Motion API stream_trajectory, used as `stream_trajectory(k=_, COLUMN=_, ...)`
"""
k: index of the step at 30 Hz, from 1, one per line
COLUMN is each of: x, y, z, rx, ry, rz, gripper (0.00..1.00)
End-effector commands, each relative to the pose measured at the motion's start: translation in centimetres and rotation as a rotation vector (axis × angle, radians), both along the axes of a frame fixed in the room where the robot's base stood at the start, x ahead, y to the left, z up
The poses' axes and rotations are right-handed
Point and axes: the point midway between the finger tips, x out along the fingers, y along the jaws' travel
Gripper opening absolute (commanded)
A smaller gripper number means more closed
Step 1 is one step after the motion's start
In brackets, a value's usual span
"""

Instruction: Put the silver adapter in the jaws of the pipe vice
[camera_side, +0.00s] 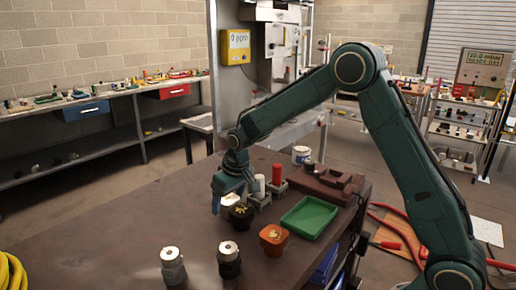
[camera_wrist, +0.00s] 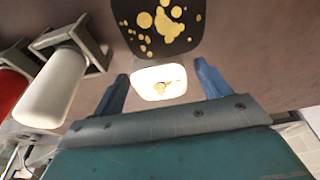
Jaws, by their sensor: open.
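My gripper (camera_side: 216,206) points down near the table's far left edge, with blue fingers. A grey-silver fitting with a pale top (camera_side: 173,268), likely the silver adapter, stands upright at the table's front, away from my gripper. A reddish-brown block with a recess (camera_side: 332,184), perhaps the pipe vice, lies at the back right.
A black pot with gold spots (camera_side: 240,216) is close beside my gripper. White (camera_side: 259,186) and red (camera_side: 277,174) cylinders stand in grey holders. A green tray (camera_side: 310,218), an orange pot (camera_side: 273,240) and a dark fitting (camera_side: 229,262) stand nearby.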

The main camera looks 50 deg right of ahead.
Motion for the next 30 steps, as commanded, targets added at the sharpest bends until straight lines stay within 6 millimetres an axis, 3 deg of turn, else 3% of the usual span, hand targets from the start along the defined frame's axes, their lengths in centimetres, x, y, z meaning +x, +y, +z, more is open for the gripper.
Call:
stream_trajectory(k=8, x=0.0, y=0.0, z=0.04, rx=0.0, ry=0.0, rz=0.0, gripper=0.74)
stream_trajectory(k=18, x=0.07, y=0.0, z=0.16, rx=0.0, ry=-0.004, rz=0.0, gripper=0.08)
stream_trajectory(k=30, x=0.13, y=0.0, z=0.74, rx=0.0, ry=-0.006, rz=0.0, gripper=0.07)
